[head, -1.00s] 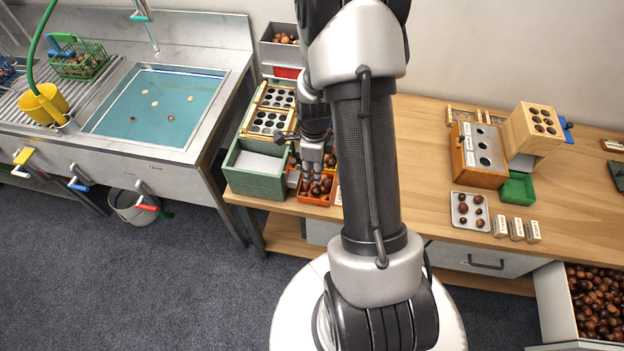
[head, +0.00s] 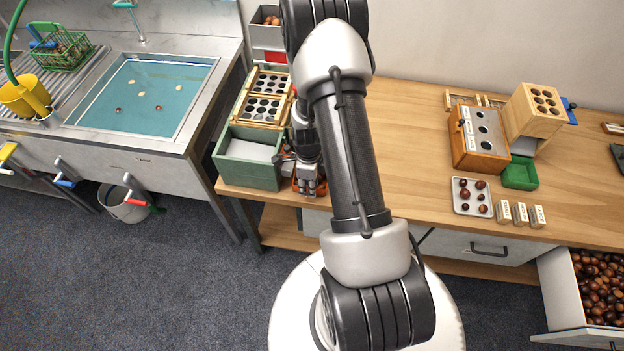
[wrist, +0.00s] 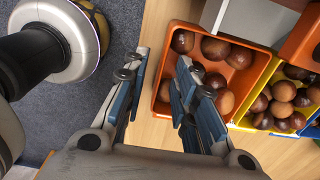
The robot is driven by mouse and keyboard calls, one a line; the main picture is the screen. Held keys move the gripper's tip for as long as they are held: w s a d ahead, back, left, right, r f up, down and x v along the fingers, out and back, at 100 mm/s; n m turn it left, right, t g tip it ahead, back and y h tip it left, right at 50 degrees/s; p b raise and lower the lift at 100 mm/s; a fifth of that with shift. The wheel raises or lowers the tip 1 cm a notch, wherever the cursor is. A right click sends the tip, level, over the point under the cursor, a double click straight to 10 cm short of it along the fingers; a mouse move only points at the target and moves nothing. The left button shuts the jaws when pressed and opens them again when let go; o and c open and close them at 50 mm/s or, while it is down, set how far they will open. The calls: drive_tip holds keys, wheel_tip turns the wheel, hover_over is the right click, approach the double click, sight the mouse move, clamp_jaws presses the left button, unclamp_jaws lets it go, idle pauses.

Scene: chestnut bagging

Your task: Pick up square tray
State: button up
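A small pale square tray (head: 458,207) lies on the right part of the wooden bench, in front of the brown box with holes. Several chestnuts lie spaced out on it. My gripper (head: 310,191) is far to the left of the tray, pointing down by the orange bin at the bench's front edge. In the wrist view my gripper (wrist: 160,62) is open, with nothing between its fingers. The fingertips are beside and over the near side of an orange bin (wrist: 160,104) of chestnuts; contact cannot be told. The tray is not in the wrist view.
Small label blocks (head: 520,214) stand just right of the tray, and a green dish (head: 520,173) is behind it. The brown box (head: 476,150) stands close behind. An open drawer (head: 558,285) of chestnuts juts out at right. Bench left of the tray is clear.

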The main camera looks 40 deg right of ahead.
wheel_tip(320, 180, down, 2)
drive_tip(key=shift+f, duration=0.15)
drive_tip(key=shift+c, duration=0.5)
clamp_jaws()
